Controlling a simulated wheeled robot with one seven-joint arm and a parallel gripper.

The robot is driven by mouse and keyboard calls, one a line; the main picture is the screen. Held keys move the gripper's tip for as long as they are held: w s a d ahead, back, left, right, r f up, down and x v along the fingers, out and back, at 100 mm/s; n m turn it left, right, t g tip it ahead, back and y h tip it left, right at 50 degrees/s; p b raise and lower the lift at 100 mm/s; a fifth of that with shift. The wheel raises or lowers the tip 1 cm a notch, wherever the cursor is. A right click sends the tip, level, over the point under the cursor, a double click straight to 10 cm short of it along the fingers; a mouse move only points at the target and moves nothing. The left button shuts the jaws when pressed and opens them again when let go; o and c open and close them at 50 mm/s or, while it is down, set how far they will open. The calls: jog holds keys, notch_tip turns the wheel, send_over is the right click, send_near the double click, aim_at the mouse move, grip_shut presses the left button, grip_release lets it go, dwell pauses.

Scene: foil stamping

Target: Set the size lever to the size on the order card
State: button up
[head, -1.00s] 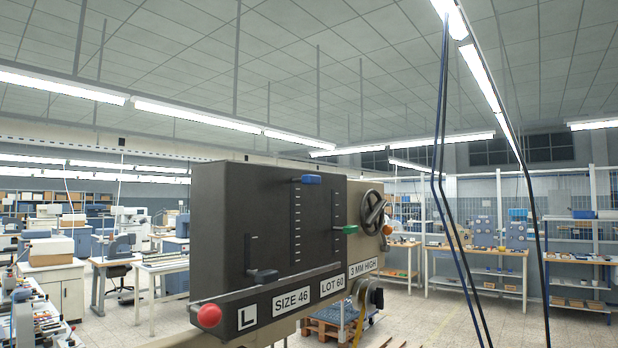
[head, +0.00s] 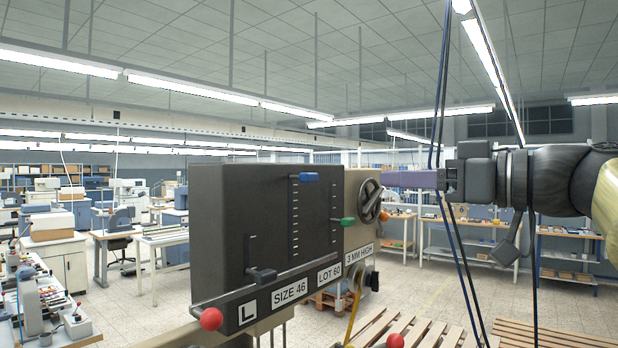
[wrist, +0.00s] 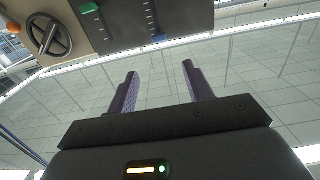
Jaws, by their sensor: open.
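A dark machine panel (head: 232,225) carries a blue lever (head: 304,177) at the top of a tick-marked slot, a green lever (head: 347,222) lower on a second marked slot, and a black lever (head: 262,275) low on a plain slot at left. Which is the size lever I cannot tell. Cards along the lower edge read "L", "SIZE 46" (head: 290,291), "LOT 60" and "3 MM HIGH". My gripper (head: 384,179) is open and empty, right of the panel. The wrist view shows its spread fingers (wrist: 159,68), with the green (wrist: 89,7) and blue (wrist: 158,38) levers beyond them.
A handwheel (head: 370,201) and an orange knob stand at the panel's right, near my fingers. A red ball knob (head: 211,319) sticks out at lower left, another (head: 395,341) at the bottom. Cables (head: 440,120) hang near my arm. Wooden pallets (head: 440,328) lie at lower right.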

aim_at(314, 177)
jog(key=shift+w, duration=0.1)
jog(key=p+x, duration=0.8)
jog(key=x, duration=0.7)
jog(key=shift+w+a+r, duration=0.1)
jog(key=shift+w+a, duration=0.05)
jog(key=shift+w, duration=0.15)
jog(key=shift+w+a+p, duration=0.3)
jog(key=shift+a, duration=0.3)
jog(key=shift+w+a, duration=0.15)
jog(key=shift+a, duration=0.05)
grip_shut()
